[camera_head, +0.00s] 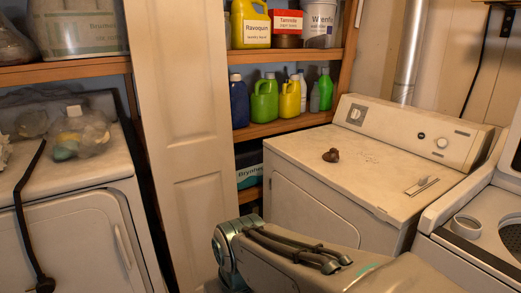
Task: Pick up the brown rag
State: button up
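A small dark brown crumpled thing (331,155), which looks like the brown rag, lies on the top of the white dryer (385,165), left of its middle. It is small in the picture, and I cannot make out its folds. My arm crosses the bottom of the picture in front of the dryer, with a metallic joint at its left end. My gripper's fingers do not show. Nothing covers the brown thing, and my arm appears clear of it.
A flat light object (422,186) lies on the dryer top at the right. The control panel (410,126) rises behind. Shelves with coloured jugs (264,101) stand behind at the left, beside a door panel (185,130). Another white machine (475,225) is at the right.

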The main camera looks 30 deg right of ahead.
aim_at(333, 155)
jog(key=u, duration=0.15)
jog(key=i, duration=0.95)
jog(key=z, duration=1)
jog(key=i, duration=0.75)
jog(key=z, duration=0.9)
